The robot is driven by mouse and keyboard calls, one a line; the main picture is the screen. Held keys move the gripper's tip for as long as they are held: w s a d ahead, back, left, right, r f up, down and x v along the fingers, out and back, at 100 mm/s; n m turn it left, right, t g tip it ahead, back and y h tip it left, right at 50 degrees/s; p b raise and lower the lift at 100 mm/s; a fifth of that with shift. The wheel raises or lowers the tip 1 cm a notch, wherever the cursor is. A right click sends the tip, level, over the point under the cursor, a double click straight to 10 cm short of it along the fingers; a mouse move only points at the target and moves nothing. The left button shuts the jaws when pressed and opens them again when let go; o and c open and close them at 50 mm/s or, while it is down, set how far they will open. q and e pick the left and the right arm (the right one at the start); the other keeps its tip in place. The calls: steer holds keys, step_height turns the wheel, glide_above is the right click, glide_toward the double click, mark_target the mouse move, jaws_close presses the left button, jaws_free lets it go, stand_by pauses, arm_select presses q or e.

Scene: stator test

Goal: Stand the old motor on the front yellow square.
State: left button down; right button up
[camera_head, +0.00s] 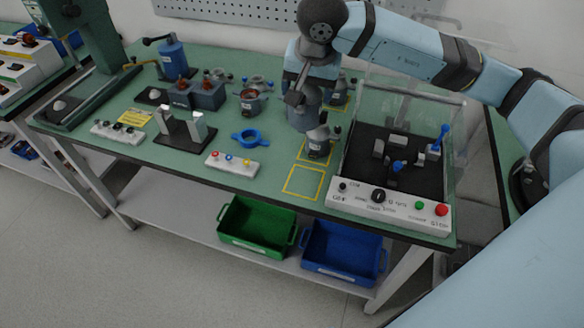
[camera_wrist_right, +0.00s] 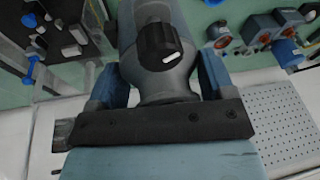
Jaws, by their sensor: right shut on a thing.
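My right gripper (camera_head: 304,114) points down over the yellow squares on the green bench. In the right wrist view it is shut on a grey rounded motor body (camera_wrist_right: 168,84) with a black cap bearing a white mark. In the head view a grey motor (camera_head: 318,149) shows just below the gripper, at the middle yellow square; I cannot tell whether it is the held one or touches the bench. The front yellow square (camera_head: 303,182) is empty. My left gripper is not in view.
A clear-walled test stand (camera_head: 390,201) with knobs and buttons stands close right of the squares. Green (camera_head: 256,228) and blue (camera_head: 343,254) bins sit on the shelf below.

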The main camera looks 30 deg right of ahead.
steer(key=shift+s+d+f+m, duration=0.1)
steer(key=shift+s+d+m, duration=0.1)
steer(key=shift+s+m, duration=0.1)
steer(key=shift+d+f, duration=0.1)
steer(key=shift+f, duration=0.15)
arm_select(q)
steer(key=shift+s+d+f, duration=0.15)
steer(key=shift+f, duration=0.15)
arm_select(e)
steer(key=shift+s+f, duration=0.1)
steer(key=shift+f, duration=9.7)
